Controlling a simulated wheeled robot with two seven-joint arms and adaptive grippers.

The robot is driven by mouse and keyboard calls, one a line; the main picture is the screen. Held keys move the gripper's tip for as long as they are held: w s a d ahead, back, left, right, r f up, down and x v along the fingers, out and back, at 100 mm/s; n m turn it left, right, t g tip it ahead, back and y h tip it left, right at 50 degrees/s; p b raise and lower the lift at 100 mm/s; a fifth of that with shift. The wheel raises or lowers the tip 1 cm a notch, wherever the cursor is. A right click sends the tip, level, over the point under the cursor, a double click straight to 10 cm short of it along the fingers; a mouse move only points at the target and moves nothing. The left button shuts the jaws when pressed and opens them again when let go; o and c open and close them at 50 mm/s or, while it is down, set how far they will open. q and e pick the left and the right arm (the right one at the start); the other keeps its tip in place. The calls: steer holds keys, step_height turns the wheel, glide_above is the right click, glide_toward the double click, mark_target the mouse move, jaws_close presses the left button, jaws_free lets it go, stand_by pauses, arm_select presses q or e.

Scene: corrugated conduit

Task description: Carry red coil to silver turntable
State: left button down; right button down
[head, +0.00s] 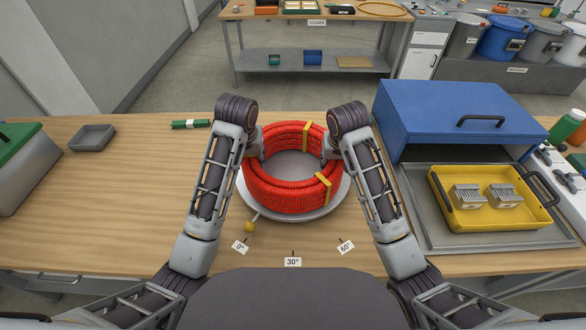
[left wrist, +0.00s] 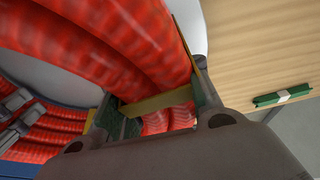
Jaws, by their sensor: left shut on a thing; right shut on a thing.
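The red coil (head: 291,199) of corrugated conduit, bound with yellow straps, is over the silver turntable (head: 339,197). I cannot tell whether its underside touches the turntable. My left gripper (head: 256,158) is shut on the coil's left wall; in the left wrist view the fingers clasp the red coil (left wrist: 115,40) at a yellow strap (left wrist: 158,104). My right gripper (head: 328,155) is shut on the coil's right wall. The right fingertips are mostly hidden behind the wrist. A yellow knob (head: 249,227) sticks out at the turntable's front left.
Angle labels (head: 293,262) lie in front of the turntable. A yellow tray (head: 490,222) with metal parts and a blue box (head: 450,115) stand right. A grey tray (head: 92,137) and a green bundle (head: 191,124) lie left.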

arm_select(q)
steer(key=shift+f+b, duration=0.35)
steer(key=shift+f, duration=0.05)
arm_select(e)
steer(key=shift+d+f, duration=0.1)
steer(key=shift+f, duration=0.3)
arm_select(q)
steer(key=c, duration=1)
jaws_free()
arm_select(e)
steer(key=c, duration=1)
jaws_free()
arm_select(q)
steer(key=shift+o, duration=0.2)
steer(key=o, duration=0.8)
steer(key=shift+c, duration=0.2)
steer(key=shift+w+d+r, duration=0.1)
steer(key=shift+r, duration=0.25)
steer(key=shift+w+r, duration=0.1)
steer(key=shift+r, duration=0.5)
steer(key=shift+r, duration=0.35)
